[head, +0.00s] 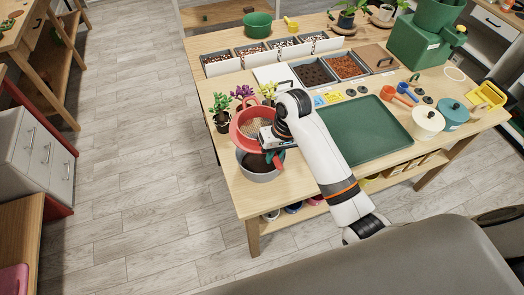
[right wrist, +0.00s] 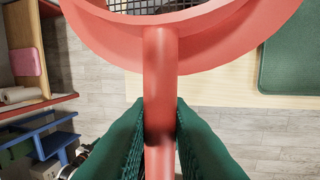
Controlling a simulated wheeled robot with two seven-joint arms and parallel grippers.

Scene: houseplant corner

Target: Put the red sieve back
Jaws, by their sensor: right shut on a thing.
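The red sieve (head: 236,133) is at the near left corner of the wooden table, above or partly over a grey pot (head: 262,177) with dark soil. My right gripper (head: 273,158) is shut on the sieve's handle. In the right wrist view the red handle (right wrist: 160,75) runs between my green fingertips (right wrist: 160,135), and the sieve's round rim and mesh (right wrist: 150,6) show at the top. I cannot tell whether the sieve touches the pot. My left gripper is not in view.
Small potted plants (head: 220,108) stand just behind the sieve. A green tray (head: 372,135) lies right of my arm. Bins of soil and pebbles (head: 314,73) line the back.

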